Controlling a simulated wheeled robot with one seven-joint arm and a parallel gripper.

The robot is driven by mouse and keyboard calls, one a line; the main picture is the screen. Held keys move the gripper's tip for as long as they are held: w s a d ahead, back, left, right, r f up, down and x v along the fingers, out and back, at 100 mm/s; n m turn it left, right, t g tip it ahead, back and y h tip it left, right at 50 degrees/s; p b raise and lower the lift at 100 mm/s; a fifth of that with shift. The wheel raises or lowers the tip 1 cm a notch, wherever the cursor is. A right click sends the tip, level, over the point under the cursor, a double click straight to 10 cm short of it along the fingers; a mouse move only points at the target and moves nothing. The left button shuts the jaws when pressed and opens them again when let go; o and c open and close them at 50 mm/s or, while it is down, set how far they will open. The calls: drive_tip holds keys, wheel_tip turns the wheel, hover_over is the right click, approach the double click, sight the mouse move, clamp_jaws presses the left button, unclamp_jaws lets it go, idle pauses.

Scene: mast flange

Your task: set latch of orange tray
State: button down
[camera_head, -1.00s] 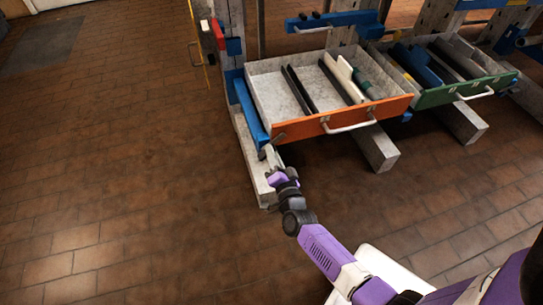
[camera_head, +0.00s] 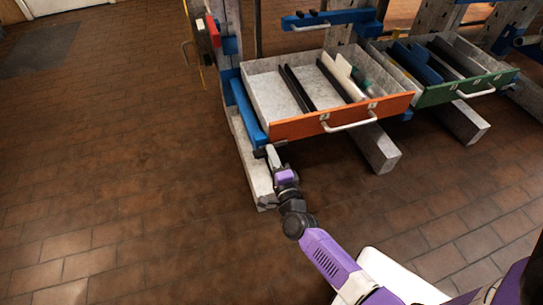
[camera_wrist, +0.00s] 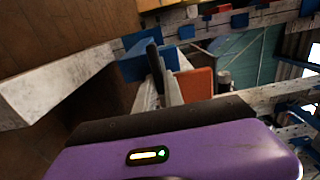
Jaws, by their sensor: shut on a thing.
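The orange tray (camera_head: 322,124) is pulled out of the rack on a blue rail, with a pale handle on its orange front. Its orange front also shows in the wrist view (camera_wrist: 197,88). The latch (camera_head: 260,153) is a small dark lever at the front end of the blue rail, left of the tray's front corner. In the wrist view the latch (camera_wrist: 154,62) is a dark bar standing by the blue rail end. My gripper (camera_head: 273,157) is shut on the latch; its finger (camera_wrist: 170,88) partly hides the grip.
A green-fronted tray (camera_head: 468,90) stands pulled out to the right. A grey foot beam (camera_head: 250,160) lies under the rail, close to my gripper. Another beam (camera_head: 372,150) juts out under the orange tray. The tiled floor to the left is clear.

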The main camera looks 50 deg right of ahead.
drive_tip(key=shift+f, duration=0.1)
idle(0.3)
drive_tip(key=c, duration=1.4)
unclamp_jaws()
drive_tip(key=shift+c, duration=0.2)
drive_tip(key=p+v, duration=0.2)
drive_tip(key=v, duration=0.5)
drive_tip(key=shift+s+a, duration=0.25)
drive_tip(key=shift+s, duration=0.1)
